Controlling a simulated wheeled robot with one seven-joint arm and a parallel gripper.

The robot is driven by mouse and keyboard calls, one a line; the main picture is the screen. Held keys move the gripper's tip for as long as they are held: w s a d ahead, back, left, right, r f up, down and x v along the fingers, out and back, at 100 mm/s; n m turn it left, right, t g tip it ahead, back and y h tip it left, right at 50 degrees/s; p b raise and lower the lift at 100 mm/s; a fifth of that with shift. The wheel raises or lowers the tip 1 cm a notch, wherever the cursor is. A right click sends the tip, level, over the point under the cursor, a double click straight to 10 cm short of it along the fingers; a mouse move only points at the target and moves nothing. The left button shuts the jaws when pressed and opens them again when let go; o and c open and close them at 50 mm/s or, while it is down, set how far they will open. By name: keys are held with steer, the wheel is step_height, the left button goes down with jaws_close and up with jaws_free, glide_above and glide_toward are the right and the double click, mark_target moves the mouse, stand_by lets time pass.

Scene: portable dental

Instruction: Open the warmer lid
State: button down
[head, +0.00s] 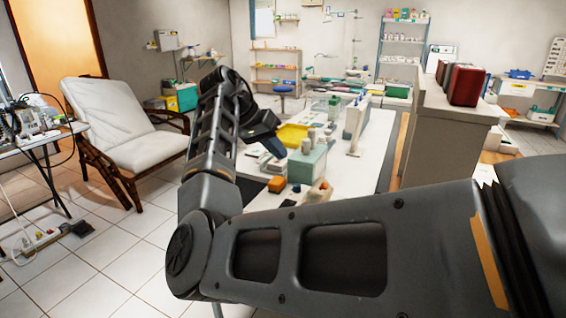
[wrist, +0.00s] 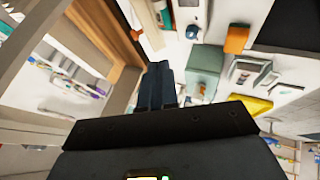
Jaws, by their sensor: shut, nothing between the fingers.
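A teal box (head: 306,168) with a pale top stands on the white table, with small bottles by it. It also shows in the wrist view (wrist: 206,66). It may be the warmer, but I cannot tell for sure, and I make out no raised lid. My gripper (head: 275,146) is above the table, left of and apart from the teal box in the head view. In the wrist view its dark fingers (wrist: 158,84) are together with nothing between them. My arm hides part of the table's near end.
On the white table (head: 364,165) are a yellow tray (head: 292,135), an orange block (head: 277,184) and several small items. A grey counter (head: 443,140) with red binders stands at the right. A white reclining chair (head: 125,125) is left, with clear tiled floor between.

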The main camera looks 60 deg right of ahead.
glide_toward(320, 187)
steer(key=f, duration=0.1)
steer(key=w+d+f, duration=0.1)
steer(key=f, duration=0.1)
steer(key=w+d+f+p, duration=0.1)
steer(key=shift+d+f, duration=0.2)
steer(key=shift+f, duration=0.1)
steer(key=s, duration=0.2)
steer(key=shift+s+d+r+p, duration=0.15)
steer(key=shift+s+p, duration=0.15)
steer(key=shift+p, duration=0.05)
steer(key=shift+s+d, duration=0.2)
steer(key=shift+s, duration=0.45)
